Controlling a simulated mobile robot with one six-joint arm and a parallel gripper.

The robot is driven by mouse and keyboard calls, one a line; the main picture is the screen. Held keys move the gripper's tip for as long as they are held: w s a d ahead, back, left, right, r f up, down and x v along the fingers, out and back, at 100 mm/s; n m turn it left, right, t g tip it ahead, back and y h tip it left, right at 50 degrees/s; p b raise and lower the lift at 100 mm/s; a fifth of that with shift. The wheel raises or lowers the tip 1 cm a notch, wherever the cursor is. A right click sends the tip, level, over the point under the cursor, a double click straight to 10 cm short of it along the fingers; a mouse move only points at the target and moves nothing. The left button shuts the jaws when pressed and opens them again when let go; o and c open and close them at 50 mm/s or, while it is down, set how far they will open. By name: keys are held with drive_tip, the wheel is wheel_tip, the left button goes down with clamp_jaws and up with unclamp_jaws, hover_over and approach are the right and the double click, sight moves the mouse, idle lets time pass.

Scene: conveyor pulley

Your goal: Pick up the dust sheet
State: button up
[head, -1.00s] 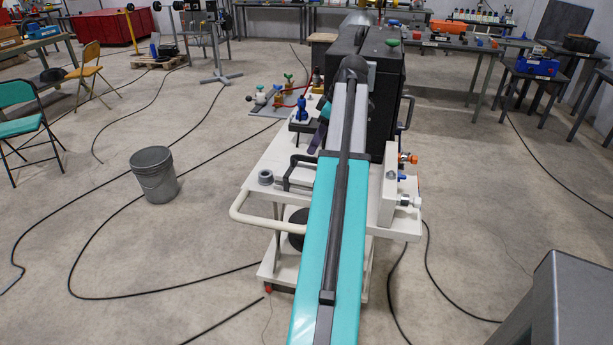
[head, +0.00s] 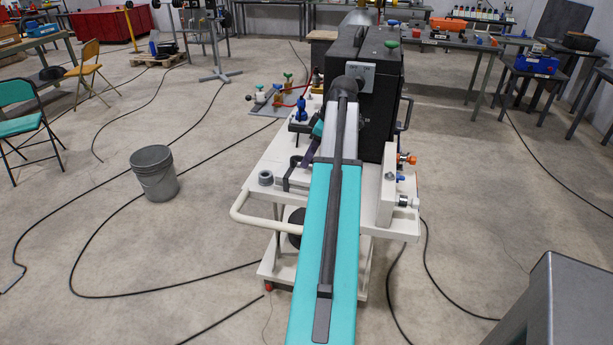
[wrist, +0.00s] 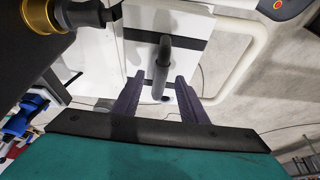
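I cannot make out a cloth-like dust sheet in either view. My gripper (wrist: 158,84) is open in the wrist view, with two purple fingers spread apart. A dark grey bar handle (wrist: 163,62) on a white flat surface shows between and beyond the fingers. I see no contact between fingers and handle. In the head view, a purple finger (head: 309,153) shows above the white cart top (head: 268,160), near a black handle (head: 290,181). My arm hides much of the cart's middle.
A black box-shaped machine (head: 366,85) stands at the cart's back. Orange and white fittings (head: 403,160) stick out at its right. A grey bucket (head: 154,173) stands on the floor at left. Cables cross the floor; the floor at right is mostly clear.

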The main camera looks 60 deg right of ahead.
idle(0.5)
clamp_jaws()
idle(1.3)
